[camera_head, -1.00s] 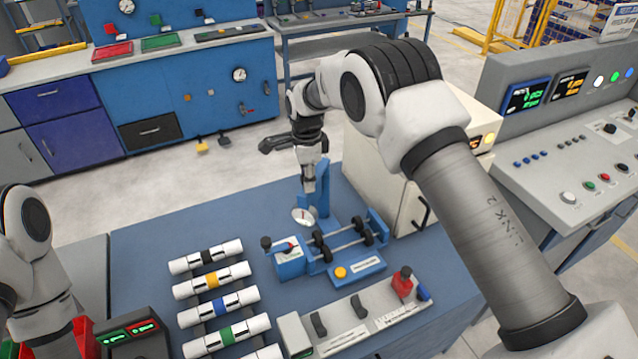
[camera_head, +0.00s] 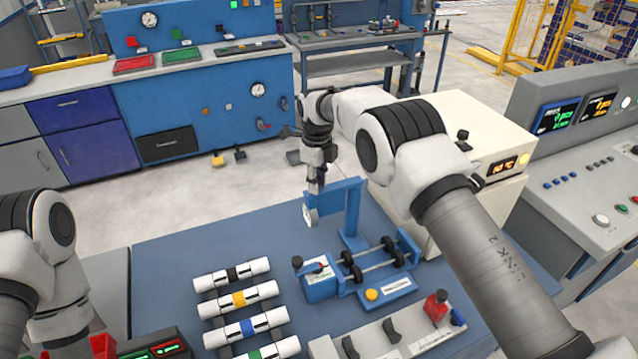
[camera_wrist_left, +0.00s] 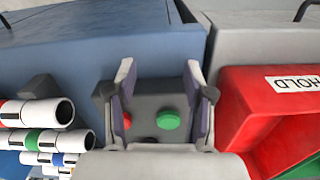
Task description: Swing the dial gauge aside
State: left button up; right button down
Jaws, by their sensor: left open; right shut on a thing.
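The dial gauge (camera_head: 309,214) is a small white round dial hanging at the left end of a blue arm on a blue post (camera_head: 351,213), behind the roller fixture (camera_head: 352,270). The dial shows nearly edge-on. My right gripper (camera_head: 317,186) comes down from above and is shut on the gauge at the arm's left end; the exact grip is small and partly hidden. My left gripper (camera_wrist_left: 162,90) is open and empty in the left wrist view, over a dark box with a red and a green button (camera_wrist_left: 170,120).
White pipes with coloured bands (camera_head: 240,300) lie on a rack left of the fixture. A grey panel with levers (camera_head: 400,340) stands in front. A cream cabinet (camera_head: 470,170) is behind right. A red HOLD bin (camera_wrist_left: 265,105) shows in the left wrist view. The blue table's left rear is clear.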

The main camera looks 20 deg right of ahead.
jog(key=shift+w+r, duration=0.15)
dwell(0.3)
jog(key=c, duration=1)
grip_release()
jog(key=shift+o, duration=0.5)
jog(key=shift+w+a, duration=0.1)
jog(key=shift+a, duration=0.05)
notch_tip(320, 180, up, 12)
